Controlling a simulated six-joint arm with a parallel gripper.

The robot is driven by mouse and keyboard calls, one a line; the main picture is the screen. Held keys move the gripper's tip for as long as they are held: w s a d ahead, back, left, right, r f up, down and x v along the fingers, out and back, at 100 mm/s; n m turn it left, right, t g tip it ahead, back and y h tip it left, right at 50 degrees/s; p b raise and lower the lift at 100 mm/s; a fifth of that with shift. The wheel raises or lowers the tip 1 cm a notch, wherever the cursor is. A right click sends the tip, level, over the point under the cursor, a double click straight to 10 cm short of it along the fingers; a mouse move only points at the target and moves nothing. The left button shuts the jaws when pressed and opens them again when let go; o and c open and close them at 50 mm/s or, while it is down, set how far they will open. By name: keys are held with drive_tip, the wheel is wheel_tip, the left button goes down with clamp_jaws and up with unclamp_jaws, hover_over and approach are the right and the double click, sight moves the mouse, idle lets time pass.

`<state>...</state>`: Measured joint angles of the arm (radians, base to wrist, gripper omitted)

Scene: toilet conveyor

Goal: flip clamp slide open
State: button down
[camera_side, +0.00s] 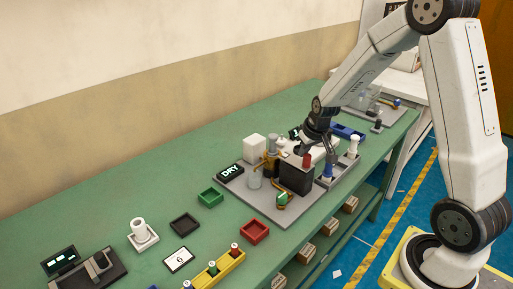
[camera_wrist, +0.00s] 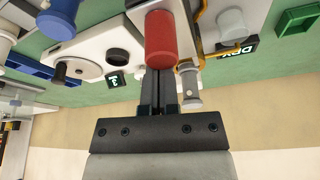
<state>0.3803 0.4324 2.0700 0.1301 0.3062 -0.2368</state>
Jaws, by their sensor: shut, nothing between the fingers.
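My gripper (camera_wrist: 167,90) is shut with nothing between its fingers. In the wrist view its fingertips lie at the lower end of a red cylinder (camera_wrist: 160,40), which overlaps them; I cannot tell whether they touch. The red cylinder also shows in the side view (camera_side: 307,160), on top of a black box (camera_side: 296,178). A grey flanged cylinder (camera_wrist: 190,86) is just right of the fingers. A white housing (camera_wrist: 92,52) with a black knob (camera_wrist: 117,56) is left of them. I cannot make out which part is the clamp slide, or its position.
A yellow tube (camera_wrist: 203,35) runs close to the right of the fingers. The DRY sign (camera_side: 230,172), clear jar (camera_side: 255,178) and white block (camera_side: 255,148) crowd the grey board (camera_side: 262,209). Green bench is bare behind it.

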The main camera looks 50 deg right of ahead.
drive_tip(key=shift+s+a+f, duration=0.1)
drive_tip(key=shift+s, duration=0.25)
drive_tip(key=shift+w+d, duration=0.2)
drive_tip(key=shift+w, duration=0.55)
drive_tip(key=shift+w+d, duration=0.25)
drive_tip(key=shift+w, duration=0.5)
drive_tip(key=shift+w+d, duration=0.2)
drive_tip(key=shift+w, duration=0.55)
drive_tip(key=d+v, duration=0.1)
drive_tip(key=v, duration=0.9)
drive_tip(key=shift+a+r, duration=0.2)
drive_tip(key=shift+a, duration=0.3)
drive_tip(key=shift+s, duration=0.1)
